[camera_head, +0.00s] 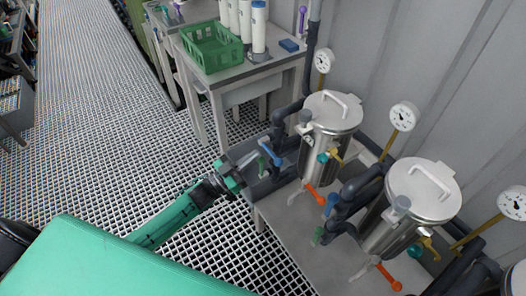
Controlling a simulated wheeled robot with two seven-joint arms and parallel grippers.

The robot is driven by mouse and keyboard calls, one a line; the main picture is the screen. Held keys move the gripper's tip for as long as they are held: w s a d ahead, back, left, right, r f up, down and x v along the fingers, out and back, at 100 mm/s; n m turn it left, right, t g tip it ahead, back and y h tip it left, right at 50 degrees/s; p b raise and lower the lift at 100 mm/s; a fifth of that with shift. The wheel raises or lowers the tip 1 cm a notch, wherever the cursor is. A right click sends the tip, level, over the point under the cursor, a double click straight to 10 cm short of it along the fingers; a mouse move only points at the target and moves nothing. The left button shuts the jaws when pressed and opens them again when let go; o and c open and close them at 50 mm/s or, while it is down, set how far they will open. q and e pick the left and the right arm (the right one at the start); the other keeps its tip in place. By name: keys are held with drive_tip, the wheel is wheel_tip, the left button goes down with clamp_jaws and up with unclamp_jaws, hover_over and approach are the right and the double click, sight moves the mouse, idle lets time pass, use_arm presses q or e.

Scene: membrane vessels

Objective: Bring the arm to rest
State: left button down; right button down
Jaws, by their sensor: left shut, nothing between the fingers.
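My left arm reaches in from the lower left with its green links. My left gripper (246,164) is at its end, shut and empty. In the picture it lies just left of a blue valve handle (270,154) and a small green valve handle (262,167) on the dark piping; I cannot tell whether it touches them. My right gripper is not in view.
Two steel vessels (330,125) (415,204) with lids, gauges and orange-handled valves (314,194) stand on a grey platform (282,215) by the wall. Behind is a table (240,72) with a green crate (211,48) and white cylinders (258,27). The grating floor (100,130) at left is clear.

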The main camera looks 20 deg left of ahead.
use_arm(q)
drive_tip(key=v, duration=0.4)
drive_tip(key=shift+s+a+f+b, duration=0.1)
drive_tip(key=shift+s+a+b, duration=0.05)
drive_tip(key=shift+b, duration=0.15)
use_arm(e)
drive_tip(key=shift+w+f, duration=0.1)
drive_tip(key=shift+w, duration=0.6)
